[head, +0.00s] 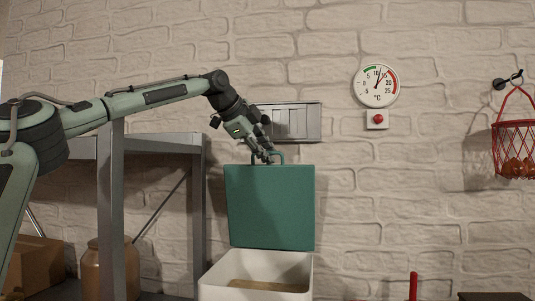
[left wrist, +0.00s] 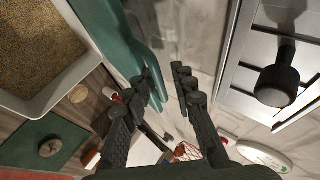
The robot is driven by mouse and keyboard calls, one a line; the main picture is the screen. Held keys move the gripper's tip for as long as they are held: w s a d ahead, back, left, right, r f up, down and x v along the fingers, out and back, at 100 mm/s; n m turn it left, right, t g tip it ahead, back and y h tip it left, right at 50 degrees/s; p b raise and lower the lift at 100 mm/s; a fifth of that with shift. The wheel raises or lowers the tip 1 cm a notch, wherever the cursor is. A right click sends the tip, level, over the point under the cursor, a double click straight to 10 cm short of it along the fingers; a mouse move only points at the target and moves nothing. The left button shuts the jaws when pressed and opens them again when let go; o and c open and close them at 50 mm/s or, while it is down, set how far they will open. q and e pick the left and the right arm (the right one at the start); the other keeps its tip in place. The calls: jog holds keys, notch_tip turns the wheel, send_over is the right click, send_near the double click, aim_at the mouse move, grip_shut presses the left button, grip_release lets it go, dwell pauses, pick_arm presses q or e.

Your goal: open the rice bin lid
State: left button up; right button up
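The rice bin (head: 215,290) is a white box standing below the wall, with pale brown grain inside it. Its green lid (head: 270,210) stands upright at the back of the bin, with a green loop handle (head: 281,157) on its top edge. My left gripper (head: 268,157) is at the handle. In the left wrist view the fingers (left wrist: 165,78) are apart, with the green handle (left wrist: 150,55) close to the left finger; I cannot tell whether they touch. The grain (left wrist: 40,42) shows in the open bin (left wrist: 72,78) there. My right gripper is not in view.
A grey metal shelf (head: 160,142) stands left of the bin under my left arm. A vent plate (head: 295,122) is on the wall behind the gripper. A thermometer (head: 377,84), a red button (head: 378,119) and a hanging red basket (head: 512,145) are to the right.

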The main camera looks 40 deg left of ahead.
pick_arm(q)
jog(key=shift+s, duration=0.1)
jog(key=v, duration=1.2)
jog(key=shift+f, duration=0.1)
dwell(0.4)
